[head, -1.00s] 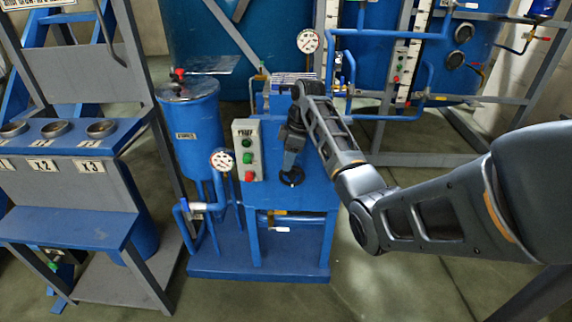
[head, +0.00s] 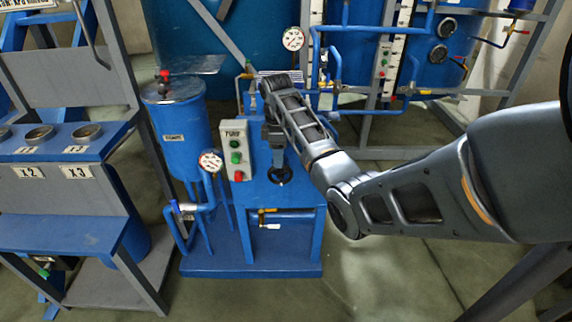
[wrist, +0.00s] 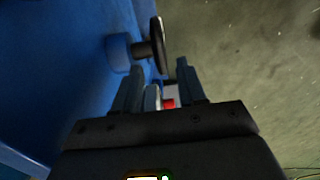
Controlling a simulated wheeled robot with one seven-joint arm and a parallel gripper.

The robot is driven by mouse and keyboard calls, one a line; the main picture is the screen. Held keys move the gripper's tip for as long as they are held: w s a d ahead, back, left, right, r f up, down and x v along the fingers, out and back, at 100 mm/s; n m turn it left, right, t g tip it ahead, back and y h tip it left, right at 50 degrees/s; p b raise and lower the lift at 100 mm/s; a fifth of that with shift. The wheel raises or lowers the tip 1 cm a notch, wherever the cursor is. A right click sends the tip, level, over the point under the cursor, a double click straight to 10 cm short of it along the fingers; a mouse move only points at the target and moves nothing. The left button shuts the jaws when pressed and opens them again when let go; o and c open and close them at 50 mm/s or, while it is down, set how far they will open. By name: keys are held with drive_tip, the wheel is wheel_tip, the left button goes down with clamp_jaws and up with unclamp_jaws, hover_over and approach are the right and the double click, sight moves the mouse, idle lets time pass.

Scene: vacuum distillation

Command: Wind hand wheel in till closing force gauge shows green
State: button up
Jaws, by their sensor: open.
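The dark hand wheel (head: 280,175) is on the front of the blue stand, below my gripper (head: 277,152). In the wrist view the hand wheel (wrist: 158,46) shows nearly edge-on, on a short shaft from a blue boss. My gripper (wrist: 158,72) is open there, its two fingers apart, with the wheel's lower rim just beyond and between the tips. I cannot tell whether they touch. Two round white gauges show in the head view, one low on the left (head: 210,161) and one higher up (head: 293,38). I cannot tell which reads closing force, and their dials are too small to read.
A switch box (head: 236,150) with green and red buttons stands left of the wheel. A blue tank (head: 182,135) and pipes are further left. A small red and pale part (wrist: 168,103) shows between the finger bases.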

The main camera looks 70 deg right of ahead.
sight(279, 184)
wheel_tip(279, 184, down, 8)
drive_tip(key=shift+r, duration=0.2)
drive_tip(key=shift+c, duration=0.2)
drive_tip(key=shift+r, duration=0.1)
clamp_jaws()
